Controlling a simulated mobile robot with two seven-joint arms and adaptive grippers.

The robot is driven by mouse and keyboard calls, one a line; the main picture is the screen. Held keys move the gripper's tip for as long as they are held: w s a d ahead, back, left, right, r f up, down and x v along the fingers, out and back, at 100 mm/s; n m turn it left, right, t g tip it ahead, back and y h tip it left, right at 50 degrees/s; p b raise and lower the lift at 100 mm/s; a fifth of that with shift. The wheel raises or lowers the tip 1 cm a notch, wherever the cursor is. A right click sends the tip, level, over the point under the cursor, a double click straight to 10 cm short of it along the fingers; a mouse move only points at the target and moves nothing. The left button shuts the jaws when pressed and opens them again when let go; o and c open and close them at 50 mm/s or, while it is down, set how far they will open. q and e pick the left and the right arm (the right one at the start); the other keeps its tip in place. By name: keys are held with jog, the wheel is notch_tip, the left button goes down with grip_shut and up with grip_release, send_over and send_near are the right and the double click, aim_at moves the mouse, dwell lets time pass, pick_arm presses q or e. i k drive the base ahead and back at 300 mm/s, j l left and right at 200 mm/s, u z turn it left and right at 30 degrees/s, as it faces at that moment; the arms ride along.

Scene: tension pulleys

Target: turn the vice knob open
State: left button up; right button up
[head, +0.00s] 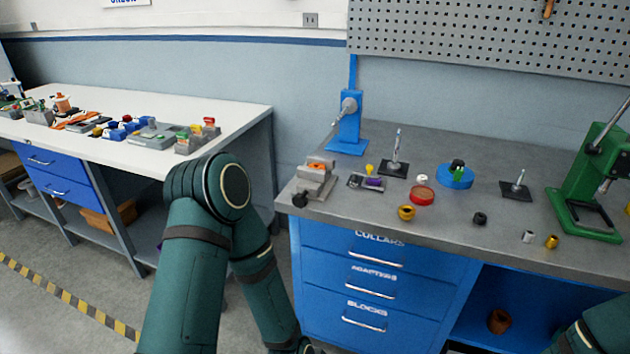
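A small grey vice (317,178) sits at the front left corner of the grey workbench, with an orange piece in its top. Its black knob (298,199) is on the near left side, by the bench edge. My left arm rises from the bottom, bends at the elbow and drops out at the bottom edge, left of the drawers. Its gripper is below the picture. Only a green part of my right arm shows at the bottom right corner; its gripper is out of view. Neither arm touches the vice or knob.
Near the vice are a small tray (367,183), a post on a black plate (393,167), a red dish (422,195) and a brass ring (406,212). A blue press (349,128) stands behind, a green press (590,190) at right. A white table (235,110) is left.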

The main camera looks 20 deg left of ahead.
aim_at(299, 200)
jog(key=j+z, duration=0.15)
jog(key=z, duration=0.65)
jog(key=j+z, duration=0.35)
jog(key=k+j+z, duration=0.1)
jog(key=j+z, duration=0.25)
jog(key=j, duration=0.2)
jog(key=k+j+z, duration=0.1)
jog(key=j, duration=0.2)
jog(key=k+j, duration=0.1)
jog(key=j, duration=0.2)
jog(key=k+j+z, duration=0.15)
jog(key=j, duration=0.2)
